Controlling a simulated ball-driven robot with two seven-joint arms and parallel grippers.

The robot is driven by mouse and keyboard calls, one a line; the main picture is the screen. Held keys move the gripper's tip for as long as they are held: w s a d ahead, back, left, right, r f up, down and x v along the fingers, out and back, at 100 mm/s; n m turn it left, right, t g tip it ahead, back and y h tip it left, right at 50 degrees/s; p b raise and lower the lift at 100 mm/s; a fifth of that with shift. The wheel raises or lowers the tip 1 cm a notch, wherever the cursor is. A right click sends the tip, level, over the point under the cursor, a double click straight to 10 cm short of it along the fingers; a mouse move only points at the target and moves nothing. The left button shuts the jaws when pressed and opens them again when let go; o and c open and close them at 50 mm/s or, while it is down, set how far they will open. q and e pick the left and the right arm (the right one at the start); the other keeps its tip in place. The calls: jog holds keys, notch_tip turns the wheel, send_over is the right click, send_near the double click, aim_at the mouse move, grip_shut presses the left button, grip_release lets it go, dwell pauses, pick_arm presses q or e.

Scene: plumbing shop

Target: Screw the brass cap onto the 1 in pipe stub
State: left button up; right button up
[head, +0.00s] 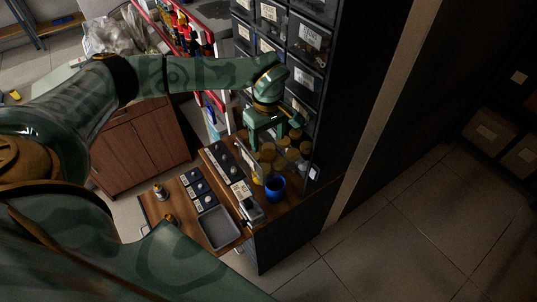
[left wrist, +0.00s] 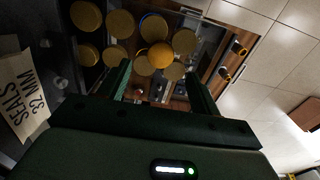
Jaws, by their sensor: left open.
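My left gripper (head: 266,138) is open, pointing down over the right end of the wooden bench, close above several round gold-coloured lids or caps (head: 283,144). In the left wrist view its two fingers (left wrist: 160,88) stand apart, with a brighter orange-gold round piece (left wrist: 160,56) beyond the gap between them. I cannot tell whether that piece is the brass cap. My right gripper is not in view.
A blue cup (head: 275,187) stands just below the gripper. A grey tray (head: 218,228) and two small brass-coloured fittings (head: 159,190) lie to the left. A tall dark drawer cabinet (head: 306,55) rises close behind the gripper.

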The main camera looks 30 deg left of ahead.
aim_at(268, 154)
pick_arm(q)
notch_tip(268, 154, down, 5)
jog(key=shift+f+b, duration=0.15)
jog(key=shift+b, duration=0.3)
jog(key=c, duration=1.1)
